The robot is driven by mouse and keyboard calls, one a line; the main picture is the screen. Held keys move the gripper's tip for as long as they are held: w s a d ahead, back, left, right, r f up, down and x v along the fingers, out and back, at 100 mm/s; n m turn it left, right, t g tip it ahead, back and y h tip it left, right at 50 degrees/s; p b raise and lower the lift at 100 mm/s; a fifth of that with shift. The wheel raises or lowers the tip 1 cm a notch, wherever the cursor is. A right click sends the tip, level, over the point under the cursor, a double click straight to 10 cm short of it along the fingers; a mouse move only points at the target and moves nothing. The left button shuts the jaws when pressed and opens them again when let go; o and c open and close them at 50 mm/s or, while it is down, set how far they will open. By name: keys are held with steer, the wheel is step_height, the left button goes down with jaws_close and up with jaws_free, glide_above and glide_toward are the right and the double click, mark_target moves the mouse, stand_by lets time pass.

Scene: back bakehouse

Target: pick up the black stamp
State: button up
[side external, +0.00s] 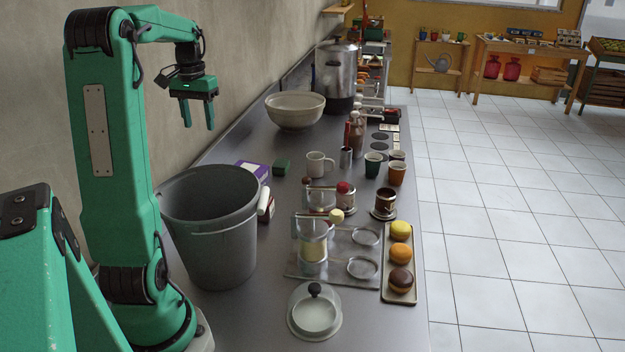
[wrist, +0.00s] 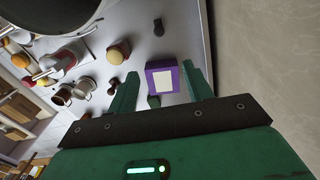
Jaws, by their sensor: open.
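In the wrist view a small dark knobbed piece, which looks like the black stamp (wrist: 158,27), lies on the grey counter, beyond the purple box and near the wall side. I cannot make it out in the side view, where the bucket may hide it. My gripper (side external: 198,120) is open and empty, high above the counter by the wall. In the wrist view its fingers (wrist: 160,70) stand apart, with the purple box (wrist: 162,66) showing between them, well below. The stamp is ahead of the fingertips and apart from them.
A large grey bucket (side external: 215,230) stands in front of my gripper. The purple box (side external: 247,167) and a dark green block (side external: 281,167) lie behind it.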

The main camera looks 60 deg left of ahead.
step_height(320, 180, down, 21)
steer(key=shift+f, duration=0.15)
stand_by(0.5)
steer(key=shift+d+f, duration=0.1)
steer(key=shift+f, duration=0.05)
steer(key=shift+s+d+f, duration=0.1)
steer(key=shift+d+f, duration=0.05)
steer(key=shift+f, duration=2.3)
steer(key=c, duration=1)
